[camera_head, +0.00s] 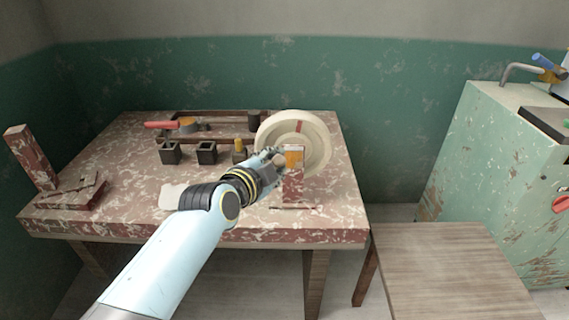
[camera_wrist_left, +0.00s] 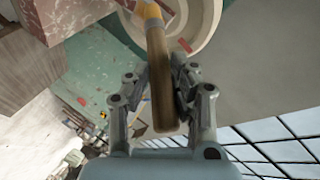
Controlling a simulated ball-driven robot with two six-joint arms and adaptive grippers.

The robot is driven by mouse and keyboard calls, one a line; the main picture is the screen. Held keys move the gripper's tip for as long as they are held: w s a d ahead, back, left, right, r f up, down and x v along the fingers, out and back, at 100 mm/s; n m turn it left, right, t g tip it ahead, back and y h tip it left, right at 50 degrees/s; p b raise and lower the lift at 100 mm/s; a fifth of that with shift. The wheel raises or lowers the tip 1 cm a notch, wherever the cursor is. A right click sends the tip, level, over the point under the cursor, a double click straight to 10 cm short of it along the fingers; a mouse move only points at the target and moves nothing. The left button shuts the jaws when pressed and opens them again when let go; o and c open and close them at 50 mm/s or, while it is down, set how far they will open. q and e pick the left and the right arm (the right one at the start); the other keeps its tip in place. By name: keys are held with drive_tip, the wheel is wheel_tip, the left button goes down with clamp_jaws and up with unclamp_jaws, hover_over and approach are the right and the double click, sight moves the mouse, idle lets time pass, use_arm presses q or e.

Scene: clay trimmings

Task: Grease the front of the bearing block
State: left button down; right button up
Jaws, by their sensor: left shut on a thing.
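My left gripper (camera_head: 276,156) is at the front of the cream wheel (camera_head: 318,136), near the red bearing block (camera_head: 293,188). In the left wrist view the gripper (camera_wrist_left: 158,88) is shut on a brush (camera_wrist_left: 160,75) by its wooden handle. The brush has an orange part at its far end, pointing toward the wheel (camera_wrist_left: 205,22). In the head view an orange patch shows against the upper front of the block; I cannot tell whether it is the brush or something on the block. The bristle tip's contact is unclear. My right gripper is out of view.
A shallow tray (camera_head: 222,113) at the back holds a red-handled tool (camera_head: 160,125). Dark square cups (camera_head: 206,153) and a yellow-topped item (camera_head: 240,150) stand before it. A red post (camera_head: 30,158) rises at the left. A wooden bench (camera_head: 450,265) and green cabinet (camera_head: 490,165) are at right.

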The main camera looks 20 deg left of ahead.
use_arm(q)
drive_tip(key=s+d, duration=0.1)
drive_tip(key=s, duration=0.4)
drive_tip(key=shift+s+d, duration=0.35)
drive_tip(key=shift+s, duration=0.05)
idle(0.3)
